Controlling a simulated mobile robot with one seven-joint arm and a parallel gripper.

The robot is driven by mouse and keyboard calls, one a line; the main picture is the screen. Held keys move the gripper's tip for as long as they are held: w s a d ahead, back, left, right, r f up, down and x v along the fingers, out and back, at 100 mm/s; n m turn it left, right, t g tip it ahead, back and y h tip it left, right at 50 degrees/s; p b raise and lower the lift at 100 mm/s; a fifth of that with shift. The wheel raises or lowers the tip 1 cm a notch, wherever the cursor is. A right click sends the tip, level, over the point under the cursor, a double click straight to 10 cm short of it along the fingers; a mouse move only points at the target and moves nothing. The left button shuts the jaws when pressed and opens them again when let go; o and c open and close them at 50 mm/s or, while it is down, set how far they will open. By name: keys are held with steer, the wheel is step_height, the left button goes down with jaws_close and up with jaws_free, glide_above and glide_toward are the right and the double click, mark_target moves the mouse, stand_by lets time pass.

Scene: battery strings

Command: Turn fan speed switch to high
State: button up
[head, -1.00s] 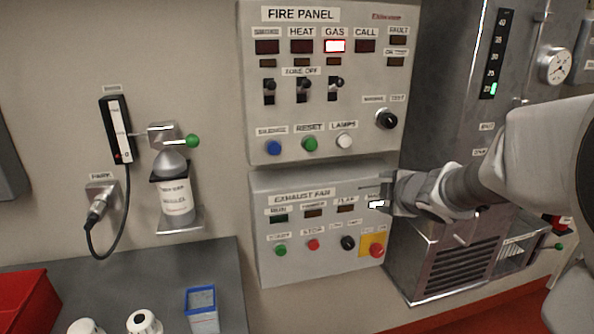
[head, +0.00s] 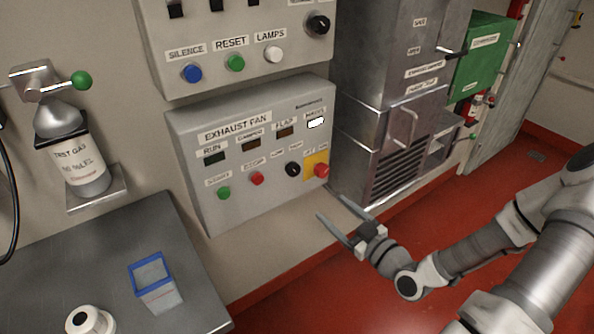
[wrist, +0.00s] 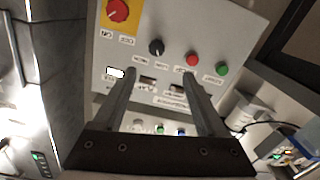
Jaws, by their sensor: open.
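The exhaust fan panel (head: 262,192) is a grey wall box with a row of indicators and a lower row of controls. The black fan speed knob (head: 293,169) sits between the red stop button (head: 257,178) and a red rotary switch (head: 321,170) on a yellow plate. In the wrist view the black knob (wrist: 156,47) shows ahead, a little above the fingers. Its exact pointing direction is too small to tell. My gripper (head: 333,223) is open and empty, below and right of the knob, apart from the panel.
The fire panel (head: 240,75) is directly above. A steel cabinet (head: 372,140) stands to the right. A grey bench (head: 110,265) at lower left bears a blue-rimmed container (head: 152,272). Red floor (head: 310,295) lies open below my gripper.

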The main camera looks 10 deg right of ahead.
mark_target(296, 172)
steer(key=w+b, duration=0.2)
steer(key=b, duration=0.6)
steer(key=shift+t+b, duration=0.3)
steer(key=shift+t, duration=0.1)
steer(key=b+x, duration=0.6)
steer(key=x, duration=0.9)
steer(key=shift+w+a+f, duration=0.1)
steer(key=shift+a, duration=0.2)
steer(key=shift+m, duration=0.3)
jaws_close()
